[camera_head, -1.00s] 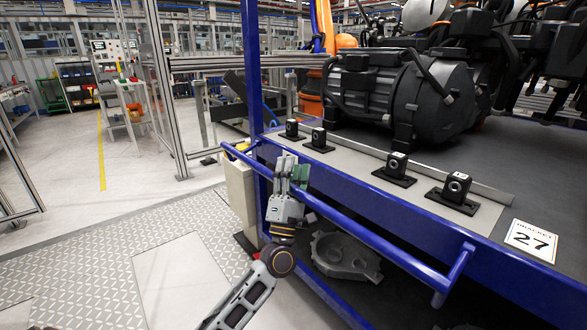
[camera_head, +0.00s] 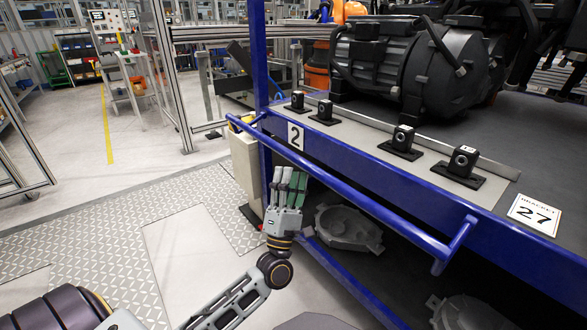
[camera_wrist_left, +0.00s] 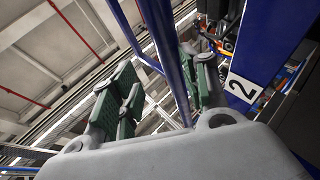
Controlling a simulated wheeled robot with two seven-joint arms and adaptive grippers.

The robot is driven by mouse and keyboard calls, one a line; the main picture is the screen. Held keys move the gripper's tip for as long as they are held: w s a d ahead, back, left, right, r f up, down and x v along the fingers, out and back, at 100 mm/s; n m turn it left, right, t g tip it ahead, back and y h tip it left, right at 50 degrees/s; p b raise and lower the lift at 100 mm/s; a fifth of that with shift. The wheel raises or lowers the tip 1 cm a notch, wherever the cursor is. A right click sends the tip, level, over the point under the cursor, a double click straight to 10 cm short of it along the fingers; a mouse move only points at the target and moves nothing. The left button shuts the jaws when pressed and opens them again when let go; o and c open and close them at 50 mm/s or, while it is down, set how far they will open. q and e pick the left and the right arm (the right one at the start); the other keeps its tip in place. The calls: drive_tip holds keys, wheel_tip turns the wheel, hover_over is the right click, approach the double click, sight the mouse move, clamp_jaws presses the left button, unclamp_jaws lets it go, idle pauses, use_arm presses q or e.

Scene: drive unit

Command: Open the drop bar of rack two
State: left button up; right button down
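The drop bar (camera_head: 350,198) is a long blue tube along the front of the blue rack. The rack carries a white label "2" (camera_head: 296,136), which also shows in the left wrist view (camera_wrist_left: 241,88). The bar's right end joins a blue arm (camera_head: 455,246) on the rack. My left gripper (camera_head: 288,175) points up just under the bar's left part, with its green-padded fingers apart. In the left wrist view a blue tube (camera_wrist_left: 168,60) runs between the open fingers (camera_wrist_left: 160,92); I cannot tell whether they touch it. My right gripper is not in view.
A dark motor unit (camera_head: 410,65) and several black brackets (camera_head: 402,142) stand on the rack top beside a "27" card (camera_head: 534,214). Grey castings (camera_head: 348,228) lie on the shelf below. A pale box (camera_head: 246,170) stands by the post. Floor at left is open.

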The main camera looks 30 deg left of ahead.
use_arm(q)
drive_tip(key=shift+s+d+f, duration=0.1)
drive_tip(key=shift+s+f, duration=0.25)
drive_tip(key=shift+f, duration=0.1)
